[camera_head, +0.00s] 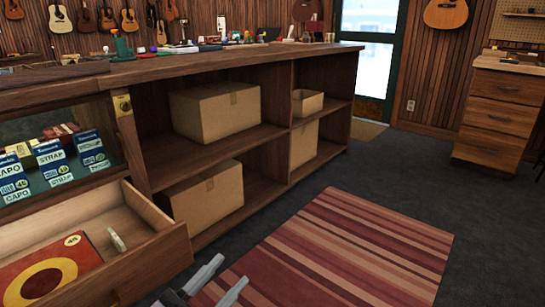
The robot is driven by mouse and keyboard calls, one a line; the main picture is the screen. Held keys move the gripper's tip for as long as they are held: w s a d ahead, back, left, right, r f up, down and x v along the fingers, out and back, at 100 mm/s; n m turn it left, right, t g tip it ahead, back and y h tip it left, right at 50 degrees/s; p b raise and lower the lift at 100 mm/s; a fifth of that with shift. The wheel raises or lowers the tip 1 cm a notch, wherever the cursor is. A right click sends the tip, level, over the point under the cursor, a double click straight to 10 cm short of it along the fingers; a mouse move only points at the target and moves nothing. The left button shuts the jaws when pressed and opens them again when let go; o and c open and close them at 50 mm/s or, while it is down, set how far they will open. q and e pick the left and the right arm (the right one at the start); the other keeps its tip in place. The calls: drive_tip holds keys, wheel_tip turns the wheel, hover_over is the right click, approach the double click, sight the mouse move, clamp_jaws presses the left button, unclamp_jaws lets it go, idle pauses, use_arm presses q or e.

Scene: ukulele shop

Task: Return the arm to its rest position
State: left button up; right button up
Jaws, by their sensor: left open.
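My left gripper (230,270) is at the bottom edge of the head view, its two grey fingers apart with nothing seen between them. It is in front of the shelf unit, over the near left corner of the striped rug. The rest of that arm is mostly cut off by the lower edge. To its left, the open wooden drawer (160,244) holds a red and yellow box (85,255) and a small pale object (116,240). The gripper appears apart from the drawer. My right gripper is not in view.
The wooden counter (240,58) has cardboard boxes (215,110) on its shelves and small items on top. A glass-fronted case with strap and capo boxes (87,150) is above the drawer. The striped rug (350,250) and dark floor are clear. A drawer cabinet (497,120) stands right.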

use_arm(q)
drive_tip(key=s+a+f+n+g+y, duration=0.25)
drive_tip(key=f+n+y, duration=0.25)
drive_tip(key=f, duration=0.3)
drive_tip(key=s+a+f+n+g+y, duration=0.1)
drive_tip(key=s+a+f+n+y, duration=0.3)
drive_tip(key=f, duration=0.3)
drive_tip(key=s+a+r+n+g+y+p, duration=0.1)
drive_tip(key=r+p, duration=0.6)
drive_tip(key=p, duration=0.7)
drive_tip(key=s+a+r+n+g+y+p, duration=0.1)
drive_tip(key=s+a+r+p, duration=0.3)
drive_tip(key=p, duration=1)
wheel_tip(320, 180, up, 3)
drive_tip(key=shift+s+a+f+y, duration=0.2)
drive_tip(key=shift+a+y, duration=0.35)
drive_tip(key=shift+y, duration=0.25)
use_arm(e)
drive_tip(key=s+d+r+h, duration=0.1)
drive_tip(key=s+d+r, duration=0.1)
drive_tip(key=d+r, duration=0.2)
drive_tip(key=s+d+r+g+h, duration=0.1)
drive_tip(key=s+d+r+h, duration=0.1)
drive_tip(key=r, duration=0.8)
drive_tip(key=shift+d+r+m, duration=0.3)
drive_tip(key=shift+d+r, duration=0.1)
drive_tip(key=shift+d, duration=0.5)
